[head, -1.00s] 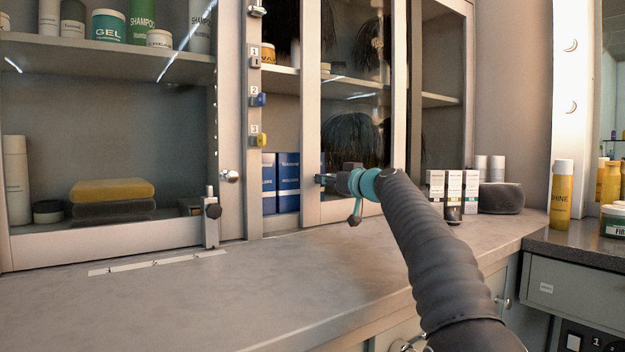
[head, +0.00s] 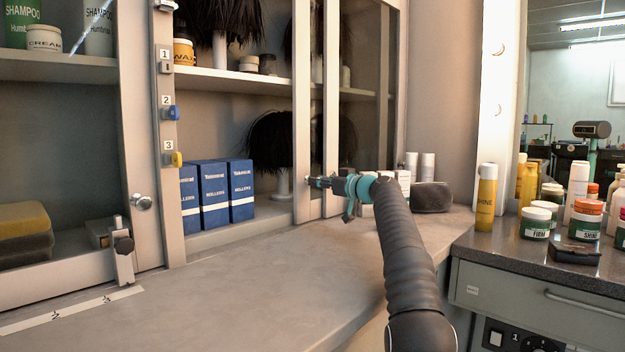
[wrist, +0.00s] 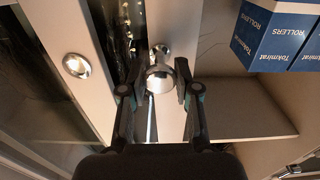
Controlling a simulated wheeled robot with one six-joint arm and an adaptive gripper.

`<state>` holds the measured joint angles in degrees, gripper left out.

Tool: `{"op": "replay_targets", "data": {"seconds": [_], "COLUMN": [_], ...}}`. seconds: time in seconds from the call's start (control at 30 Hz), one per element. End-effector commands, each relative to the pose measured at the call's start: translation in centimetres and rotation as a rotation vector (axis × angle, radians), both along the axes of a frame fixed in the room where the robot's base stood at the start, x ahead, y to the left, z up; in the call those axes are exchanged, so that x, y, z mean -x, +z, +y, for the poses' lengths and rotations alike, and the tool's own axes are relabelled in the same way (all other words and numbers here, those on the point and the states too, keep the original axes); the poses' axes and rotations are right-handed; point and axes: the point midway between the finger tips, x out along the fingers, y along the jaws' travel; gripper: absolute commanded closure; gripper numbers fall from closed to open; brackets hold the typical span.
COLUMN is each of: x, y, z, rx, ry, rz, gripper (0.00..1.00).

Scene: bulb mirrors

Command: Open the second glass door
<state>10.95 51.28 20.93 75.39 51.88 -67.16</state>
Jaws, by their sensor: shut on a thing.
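The second glass door has its pale left stile (head: 302,90) near the middle of the head view, close against another pale upright to its right. The door stands slid to the right, leaving a wide opening over the shelves on its left. My gripper (head: 319,183) is shut on the door's small silver knob (wrist: 160,72), which sits between the two fingers in the wrist view. The first glass door's stile (head: 135,120) and its round knob (head: 141,202) are at the left. The second door's glass is mostly hidden behind the overlapping frames.
Blue roller boxes (head: 214,195) and dark wigs (head: 268,140) stand in the opened cabinet. A post with numbered switches (head: 170,113) and a small latch (head: 123,250) are at the left. The counter (head: 230,290) is mostly clear. Bottles and jars (head: 487,197) stand on the right counter.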

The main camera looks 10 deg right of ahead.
Motion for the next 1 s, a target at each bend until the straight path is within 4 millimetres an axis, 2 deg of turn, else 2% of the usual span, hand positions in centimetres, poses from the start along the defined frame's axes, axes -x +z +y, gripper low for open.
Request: {"op": "replay_targets", "data": {"seconds": [0.33,0.37,0.43,0.47,1.0], "x": [-0.01,-0.01,-0.01,-0.01,0.6], "y": [0.02,0.02,0.01,0.02,0.15], "z": [-0.06,-0.04,-0.06,-0.09,-0.66], "rx": [-0.001,-0.001,-0.001,-0.001,-0.001], "ry": [0.0,0.0,0.0,0.0,0.001], "rz": [-0.001,-0.001,-0.001,-0.001,0.002], "gripper": [1.0,0.64,0.47,0.43,0.43]}}
